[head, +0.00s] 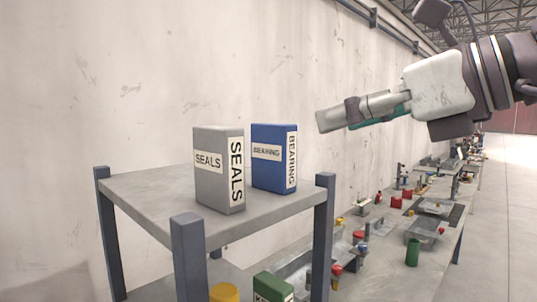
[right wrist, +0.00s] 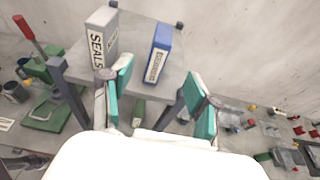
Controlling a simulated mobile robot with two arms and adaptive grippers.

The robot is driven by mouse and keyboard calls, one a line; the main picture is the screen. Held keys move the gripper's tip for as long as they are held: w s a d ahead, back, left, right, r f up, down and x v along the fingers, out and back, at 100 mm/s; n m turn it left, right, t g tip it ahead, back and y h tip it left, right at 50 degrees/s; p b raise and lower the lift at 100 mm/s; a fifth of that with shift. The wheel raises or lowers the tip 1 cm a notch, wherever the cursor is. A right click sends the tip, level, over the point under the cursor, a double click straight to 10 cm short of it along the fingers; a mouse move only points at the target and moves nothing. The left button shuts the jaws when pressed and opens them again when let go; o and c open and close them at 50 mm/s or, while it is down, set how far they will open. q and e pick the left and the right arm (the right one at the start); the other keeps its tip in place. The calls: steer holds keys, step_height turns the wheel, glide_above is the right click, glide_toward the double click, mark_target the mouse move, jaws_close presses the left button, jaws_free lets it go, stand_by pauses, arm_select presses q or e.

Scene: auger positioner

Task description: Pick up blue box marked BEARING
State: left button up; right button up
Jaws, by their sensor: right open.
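The blue box marked BEARING (head: 274,157) stands upright on the top shelf of a grey rack, right of a grey box marked SEALS (head: 218,168). In the right wrist view the blue box (right wrist: 158,56) is ahead, between the directions of the two fingers, and the grey box (right wrist: 101,38) is to its left. My right gripper (head: 330,119) is above and to the right of the blue box in the head view, apart from it. In the right wrist view its teal-padded fingers (right wrist: 158,95) are spread and empty. My left gripper is not in view.
The rack's top shelf (head: 150,187) has corner posts rising above its surface, one at the front right (head: 324,190). A wall (head: 150,80) stands close behind. A long bench (head: 385,240) with several small parts runs to the right. A green box (head: 272,287) sits lower down.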

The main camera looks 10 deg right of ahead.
mark_target(291, 134)
steer(key=p+x, duration=0.2)
steer(key=x, duration=0.5)
steer(key=shift+w+a, duration=0.2)
steer(key=shift+w+a+f+p, duration=0.1)
steer(key=shift+w+a+p, duration=0.1)
steer(key=shift+w+p, duration=0.25)
steer(key=p+x, duration=0.2)
steer(key=x, duration=0.2)
steer(key=shift+w+f, duration=0.1)
steer(key=shift+w+a+f, duration=0.1)
steer(key=shift+w+a, duration=0.05)
steer(key=shift+c, duration=1.3)
jaws_close()
